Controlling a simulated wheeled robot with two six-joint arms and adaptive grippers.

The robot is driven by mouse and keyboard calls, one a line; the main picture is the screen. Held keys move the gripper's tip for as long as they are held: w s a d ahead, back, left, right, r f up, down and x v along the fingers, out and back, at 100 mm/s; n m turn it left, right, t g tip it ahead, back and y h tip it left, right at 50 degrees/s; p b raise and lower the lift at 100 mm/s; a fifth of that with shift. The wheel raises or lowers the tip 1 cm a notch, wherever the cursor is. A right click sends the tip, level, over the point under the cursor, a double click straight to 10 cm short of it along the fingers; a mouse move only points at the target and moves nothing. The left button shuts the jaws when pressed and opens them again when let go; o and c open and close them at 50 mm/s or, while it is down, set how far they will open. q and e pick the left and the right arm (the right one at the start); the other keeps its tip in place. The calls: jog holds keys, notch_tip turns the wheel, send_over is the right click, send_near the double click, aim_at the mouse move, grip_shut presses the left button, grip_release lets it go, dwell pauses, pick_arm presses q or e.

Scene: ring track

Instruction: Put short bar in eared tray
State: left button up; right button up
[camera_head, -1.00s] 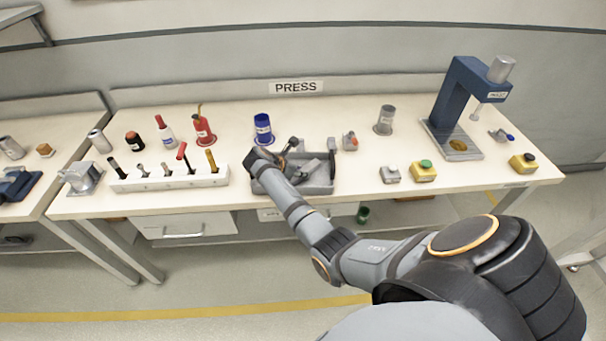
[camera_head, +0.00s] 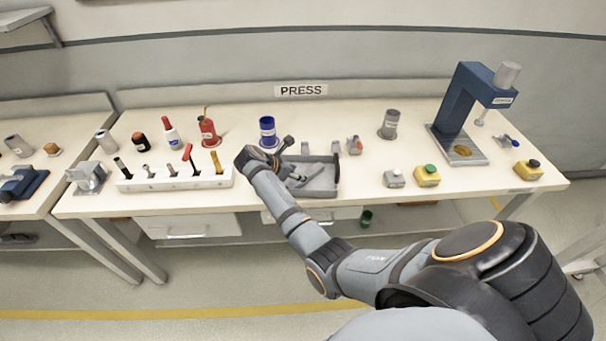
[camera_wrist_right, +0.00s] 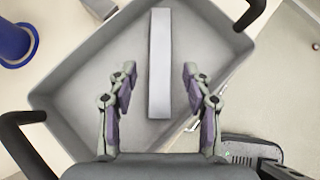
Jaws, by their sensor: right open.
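The eared tray (camera_head: 322,190) is a grey tray with dark handles, standing near the front edge of the table. It fills much of the right wrist view (camera_wrist_right: 75,95). The short bar (camera_wrist_right: 160,50) is a plain light-grey bar inside the tray's outline, seemingly on its floor. My right gripper (camera_head: 296,174) is over the tray. In the right wrist view its fingers (camera_wrist_right: 160,82) are open, one on each side of the bar, with gaps to both. My forearm hides the tray's left part in the head view. My left gripper is not in view.
A white tool rack (camera_head: 175,181) stands left of the tray. A blue can (camera_head: 268,132) is behind it, and a grey can (camera_head: 389,124) is farther right. A blue press (camera_head: 466,105) and a yellow button box (camera_head: 427,177) stand at the right. Table between tray and buttons is clear.

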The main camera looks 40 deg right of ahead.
jog(key=v, duration=0.7)
jog(key=shift+a+r, duration=0.2)
jog(key=shift+r, duration=0.05)
